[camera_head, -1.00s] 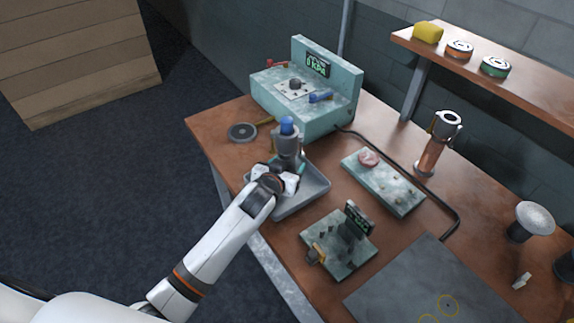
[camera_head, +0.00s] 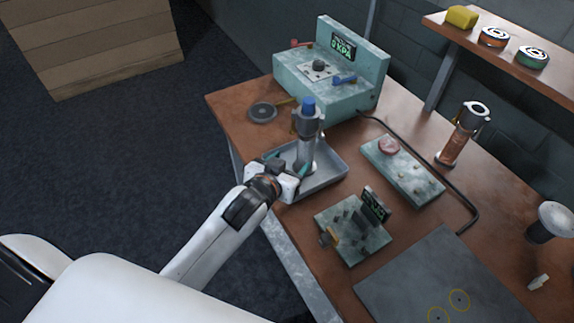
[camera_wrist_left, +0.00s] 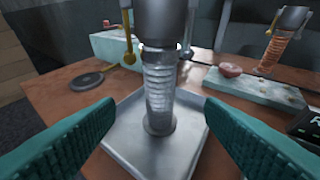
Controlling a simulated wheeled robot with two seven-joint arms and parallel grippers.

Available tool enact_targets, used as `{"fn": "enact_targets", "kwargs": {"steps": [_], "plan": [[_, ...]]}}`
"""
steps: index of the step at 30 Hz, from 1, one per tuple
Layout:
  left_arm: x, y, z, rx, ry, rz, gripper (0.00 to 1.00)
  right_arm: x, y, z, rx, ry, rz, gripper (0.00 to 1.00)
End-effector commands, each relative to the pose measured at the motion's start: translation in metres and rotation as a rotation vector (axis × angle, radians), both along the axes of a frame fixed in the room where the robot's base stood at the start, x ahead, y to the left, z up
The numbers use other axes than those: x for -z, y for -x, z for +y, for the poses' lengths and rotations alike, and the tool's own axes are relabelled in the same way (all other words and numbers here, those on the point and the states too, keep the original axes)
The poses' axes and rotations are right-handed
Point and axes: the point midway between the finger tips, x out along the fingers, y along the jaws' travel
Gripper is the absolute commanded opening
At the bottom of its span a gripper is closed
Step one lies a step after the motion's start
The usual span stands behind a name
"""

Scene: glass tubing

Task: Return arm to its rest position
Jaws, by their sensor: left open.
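My left gripper (camera_head: 284,169) reaches in from the left over the near side of the grey metal tray (camera_head: 326,181). In the left wrist view its two teal fingers (camera_wrist_left: 160,140) are wide apart with nothing between their tips. Beyond them a clear ribbed tube with a grey metal head and blue cap (camera_head: 308,116) stands upright in the tray. In the wrist view the tube (camera_wrist_left: 159,85) is a short way ahead and appears apart from both fingers. My right gripper is not in view.
A teal pressure box (camera_head: 330,85) reading 0 kPa stands behind the tray. To the right are a teal plate (camera_head: 405,172), a device with a small display (camera_head: 352,232), a copper-coloured cylinder (camera_head: 459,138) and a grey mat (camera_head: 430,280). A shelf (camera_head: 500,57) overhangs the back right.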

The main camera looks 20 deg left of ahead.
Motion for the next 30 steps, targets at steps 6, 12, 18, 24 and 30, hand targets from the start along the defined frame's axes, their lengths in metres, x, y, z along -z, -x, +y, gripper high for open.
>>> {"fn": "enact_targets", "kwargs": {"steps": [6, 12, 18, 24, 30], "plan": [[-0.003, 0.007, 0.001, -0.001, 0.000, 0.000, 0.64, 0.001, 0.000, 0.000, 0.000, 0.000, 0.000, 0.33], [-0.003, 0.007, 0.001, -0.001, 0.000, 0.000, 0.64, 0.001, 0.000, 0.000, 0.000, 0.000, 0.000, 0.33], [-0.003, 0.007, 0.001, -0.001, 0.000, 0.001, 0.64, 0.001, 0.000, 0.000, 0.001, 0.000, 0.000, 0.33], [0.024, 0.040, 0.008, -0.020, -0.026, 0.145, 0.64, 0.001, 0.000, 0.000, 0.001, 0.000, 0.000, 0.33], [0.066, 0.116, 0.020, -0.018, -0.079, 0.446, 0.64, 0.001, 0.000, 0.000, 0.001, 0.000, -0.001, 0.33]]}}
